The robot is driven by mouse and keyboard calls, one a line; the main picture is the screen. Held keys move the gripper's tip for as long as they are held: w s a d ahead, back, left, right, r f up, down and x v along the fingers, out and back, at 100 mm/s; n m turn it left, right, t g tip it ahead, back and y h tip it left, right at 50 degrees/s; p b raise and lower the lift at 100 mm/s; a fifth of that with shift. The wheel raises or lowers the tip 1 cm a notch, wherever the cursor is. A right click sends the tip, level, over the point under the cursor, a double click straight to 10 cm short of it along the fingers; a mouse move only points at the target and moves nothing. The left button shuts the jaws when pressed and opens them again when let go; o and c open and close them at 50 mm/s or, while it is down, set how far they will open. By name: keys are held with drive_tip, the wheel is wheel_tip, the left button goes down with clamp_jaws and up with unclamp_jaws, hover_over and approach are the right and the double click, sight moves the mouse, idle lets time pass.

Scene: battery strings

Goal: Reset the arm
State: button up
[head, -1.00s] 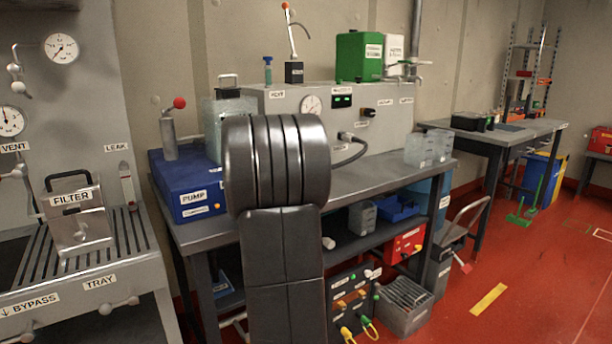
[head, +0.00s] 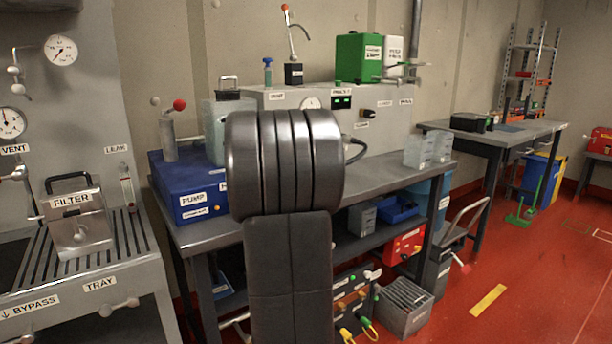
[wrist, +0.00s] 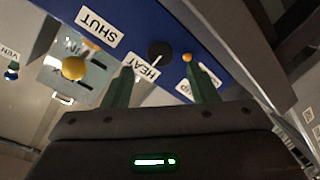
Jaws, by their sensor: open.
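My gripper (wrist: 165,88) shows in the wrist view, its two greenish fingers spread apart with nothing held between them. Beyond the fingers, in the wrist view, is a blue panel (wrist: 215,50) with a black knob (wrist: 160,52) and a small orange knob (wrist: 187,57). Labels reading SHUT (wrist: 100,27) and HEAT (wrist: 144,67) lie near it. In the head view my dark arm stands in front of the bench, and my gripper is hidden there.
The grey bench (head: 385,172) carries a blue PUMP unit (head: 190,190) and a green box (head: 359,57). The FILTER canister (head: 78,222) stands on a slatted tray at left.

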drive_tip(key=p+v, duration=0.1)
drive_tip(key=v, duration=0.8)
drive_tip(key=b+x, duration=0.2)
drive_tip(key=x, duration=1.2)
drive_tip(key=shift+a+f, duration=0.1)
drive_tip(key=shift+w+r+m+p, duration=0.15)
drive_tip(key=shift+r+m+p, duration=0.15)
drive_tip(key=shift+p, duration=0.4)
drive_tip(key=m+y+p, duration=0.1)
drive_tip(key=m+p, duration=0.6)
drive_tip(key=shift+f+y+p, duration=0.1)
drive_tip(key=shift+y+p, duration=0.2)
drive_tip(key=shift+y, duration=0.1)
drive_tip(key=m+p, duration=0.3)
drive_tip(key=p, duration=0.1)
drive_tip(key=shift+y, duration=0.3)
drive_tip(key=b+v, duration=0.1)
drive_tip(key=v, duration=0.5)
drive_tip(key=shift+d+f, duration=0.25)
